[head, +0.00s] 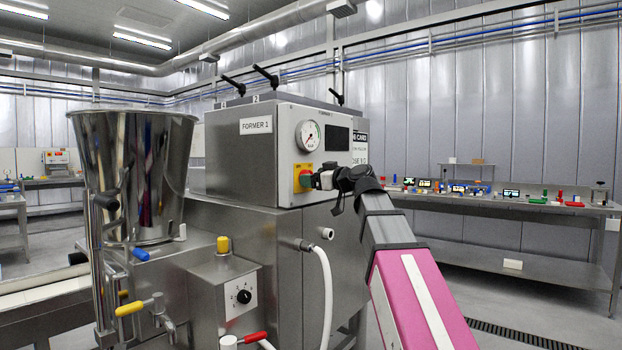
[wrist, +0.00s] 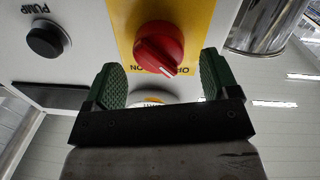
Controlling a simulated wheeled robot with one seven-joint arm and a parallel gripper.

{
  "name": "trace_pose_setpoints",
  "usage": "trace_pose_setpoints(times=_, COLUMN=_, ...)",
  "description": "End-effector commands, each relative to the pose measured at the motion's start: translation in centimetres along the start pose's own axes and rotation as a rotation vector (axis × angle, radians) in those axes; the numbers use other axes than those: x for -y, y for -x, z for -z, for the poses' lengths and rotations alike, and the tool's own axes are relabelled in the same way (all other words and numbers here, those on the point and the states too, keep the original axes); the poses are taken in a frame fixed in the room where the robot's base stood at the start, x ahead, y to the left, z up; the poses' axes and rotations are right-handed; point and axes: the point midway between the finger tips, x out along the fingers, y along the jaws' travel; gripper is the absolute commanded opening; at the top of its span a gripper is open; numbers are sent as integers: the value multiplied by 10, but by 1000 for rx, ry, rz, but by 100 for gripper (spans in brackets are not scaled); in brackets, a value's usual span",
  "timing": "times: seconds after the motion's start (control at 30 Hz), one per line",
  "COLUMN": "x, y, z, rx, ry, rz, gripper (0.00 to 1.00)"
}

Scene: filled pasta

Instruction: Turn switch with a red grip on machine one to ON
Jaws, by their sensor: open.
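The machine labelled FORMER 1 (head: 256,126) has a yellow plate (head: 303,172) with a red-grip switch (head: 305,180) on its front. In the wrist view the red switch (wrist: 158,46) sits on the yellow plate (wrist: 190,20), with inverted ON lettering at its lower left and other lettering at its lower right. The white mark on the grip points down and slightly right, toward the lower-right lettering. My gripper (head: 318,180) is at the front of the plate. Its green-padded fingers (wrist: 161,82) are open and empty, spread to either side below the switch; contact is not visible.
A black PUMP knob (wrist: 46,39) is beside the plate in the wrist view. A pressure gauge (head: 308,136) is above the switch. A steel hopper (head: 135,175) and a red-handled valve (head: 255,337) stand left and below. A bench (head: 500,204) with small items is at right.

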Motion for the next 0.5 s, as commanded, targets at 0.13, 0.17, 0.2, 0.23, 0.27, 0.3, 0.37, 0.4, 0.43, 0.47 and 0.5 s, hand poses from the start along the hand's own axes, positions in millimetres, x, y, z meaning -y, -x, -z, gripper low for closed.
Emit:
trace_pose_setpoints(times=0.13, x=-1, y=-14, z=0, rx=0, ry=0, rz=-1, gripper=81)
trace_pose_setpoints(times=0.17, x=-1, y=-15, z=0, rx=0, ry=0, rz=-1, gripper=81)
trace_pose_setpoints(times=0.2, x=0, y=-17, z=0, rx=0, ry=0, rz=-1, gripper=81)
trace_pose_setpoints(times=0.23, x=0, y=-17, z=0, rx=0, ry=0, rz=-1, gripper=81)
trace_pose_setpoints(times=0.27, x=0, y=-18, z=0, rx=0, ry=0, rz=-1, gripper=81)
trace_pose_setpoints(times=0.3, x=0, y=-18, z=0, rx=0, ry=0, rz=-1, gripper=81)
trace_pose_setpoints(times=0.37, x=0, y=-18, z=0, rx=0, ry=0, rz=-1, gripper=81)
trace_pose_setpoints(times=0.4, x=0, y=-18, z=0, rx=0, ry=0, rz=-1, gripper=81)
trace_pose_setpoints(times=0.43, x=0, y=-18, z=0, rx=0, ry=0, rz=-1, gripper=81)
trace_pose_setpoints(times=0.47, x=0, y=-18, z=0, rx=0, ry=0, rz=-1, gripper=81)
trace_pose_setpoints(times=0.5, x=0, y=-18, z=0, rx=0, ry=0, rz=-1, gripper=81)
